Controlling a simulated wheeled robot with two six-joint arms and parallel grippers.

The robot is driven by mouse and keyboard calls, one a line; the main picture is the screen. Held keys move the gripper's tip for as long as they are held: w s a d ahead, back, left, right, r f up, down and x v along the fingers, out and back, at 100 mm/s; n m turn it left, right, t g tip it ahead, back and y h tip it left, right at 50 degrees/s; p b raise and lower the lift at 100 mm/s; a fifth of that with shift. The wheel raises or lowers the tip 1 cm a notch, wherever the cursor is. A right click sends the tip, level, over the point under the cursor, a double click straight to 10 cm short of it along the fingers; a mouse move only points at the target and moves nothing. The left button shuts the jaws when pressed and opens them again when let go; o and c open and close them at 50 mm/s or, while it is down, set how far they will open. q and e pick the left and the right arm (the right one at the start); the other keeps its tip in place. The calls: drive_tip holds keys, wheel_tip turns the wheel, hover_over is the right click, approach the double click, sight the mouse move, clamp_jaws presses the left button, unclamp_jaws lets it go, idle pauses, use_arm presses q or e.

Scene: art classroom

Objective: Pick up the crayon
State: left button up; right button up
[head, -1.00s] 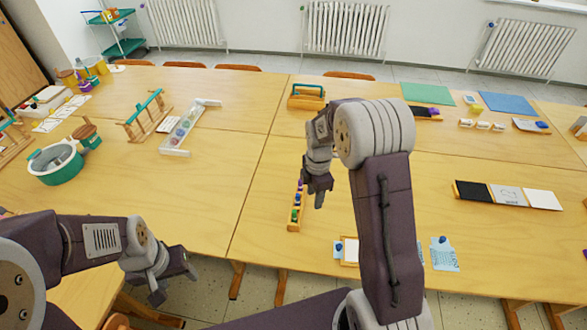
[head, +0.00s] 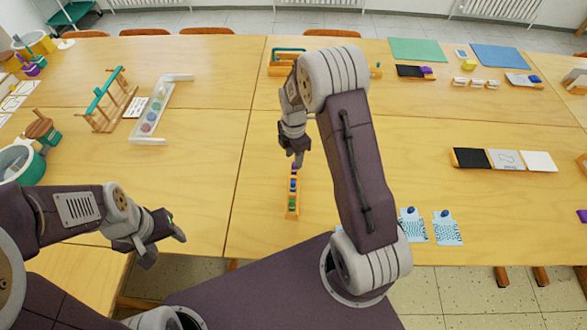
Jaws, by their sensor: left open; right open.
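A narrow wooden holder (head: 292,212) with several small coloured pieces lies near the front of the middle table. I cannot tell for certain which piece is the crayon; blue, purple and green ones (head: 292,197) show. My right gripper (head: 297,161) points down at the holder's far end and hides part of it. It is open, with nothing seen between its fingers; I cannot tell its height above the holder. My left gripper (head: 165,246) is open and empty at the table's front edge, well left of the holder.
Blue patterned cards (head: 413,229) lie right of my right arm. A black-grey-white strip (head: 505,160) lies further right. A wooden box with a green handle (head: 284,66) stands behind my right gripper. The tabletop (head: 200,200) left of the holder is clear.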

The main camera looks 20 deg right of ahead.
drive_tip(key=f, duration=0.3)
drive_tip(key=shift+s, duration=0.3)
drive_tip(key=shift+w+f, duration=0.15)
drive_tip(key=shift+f, duration=0.35)
clamp_jaws()
wheel_tip(320, 180, up, 5)
drive_tip(key=shift+f, duration=0.2)
drive_tip(key=s+d+r, duration=0.5)
drive_tip(key=d+r, duration=0.1)
drive_tip(key=d, duration=0.4)
drive_tip(key=shift+s+d+r, duration=0.2)
drive_tip(key=shift+r, duration=0.05)
